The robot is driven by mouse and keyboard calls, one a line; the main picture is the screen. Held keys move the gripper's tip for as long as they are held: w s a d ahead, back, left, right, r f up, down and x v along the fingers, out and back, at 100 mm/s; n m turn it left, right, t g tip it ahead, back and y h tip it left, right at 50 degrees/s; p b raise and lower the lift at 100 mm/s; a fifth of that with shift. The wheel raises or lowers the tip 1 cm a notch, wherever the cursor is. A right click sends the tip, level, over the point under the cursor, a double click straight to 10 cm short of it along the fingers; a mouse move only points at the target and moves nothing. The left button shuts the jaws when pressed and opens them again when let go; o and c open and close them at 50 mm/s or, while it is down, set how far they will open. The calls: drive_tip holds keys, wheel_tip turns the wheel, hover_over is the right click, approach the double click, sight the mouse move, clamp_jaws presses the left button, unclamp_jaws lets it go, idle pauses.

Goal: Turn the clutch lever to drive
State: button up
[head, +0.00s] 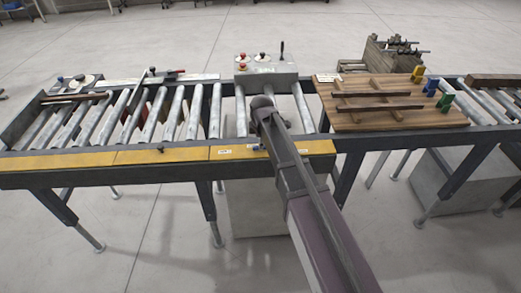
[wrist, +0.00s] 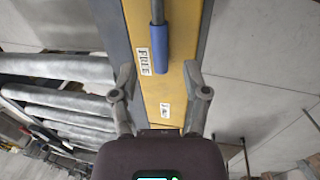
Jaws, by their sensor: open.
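The clutch lever (wrist: 158,45) shows in the wrist view as a grey rod with a blue grip, over a yellow rail (wrist: 183,30). Its grip end lies beside a label reading FREE (wrist: 144,61). My gripper (wrist: 158,67) is open, one finger on each side of the grip's end, with a gap on both sides. In the head view my arm reaches over the front rail (head: 180,154) of the roller conveyor and hides the lever.
A grey control box (head: 265,72) with red buttons stands on the conveyor's far side. Rollers (head: 170,112) lie to the left. A wooden board (head: 400,116) with dark bars and coloured clamps is to the right. Floor is clear in front.

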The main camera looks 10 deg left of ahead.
drive_tip(key=shift+w+f+b, duration=0.15)
drive_tip(key=shift+f+b, duration=0.55)
drive_tip(key=shift+f, duration=0.15)
drive_tip(key=shift+w+f+b, duration=0.15)
drive_tip(key=shift+f+b, duration=0.5)
drive_tip(key=shift+f, duration=0.15)
clamp_jaws()
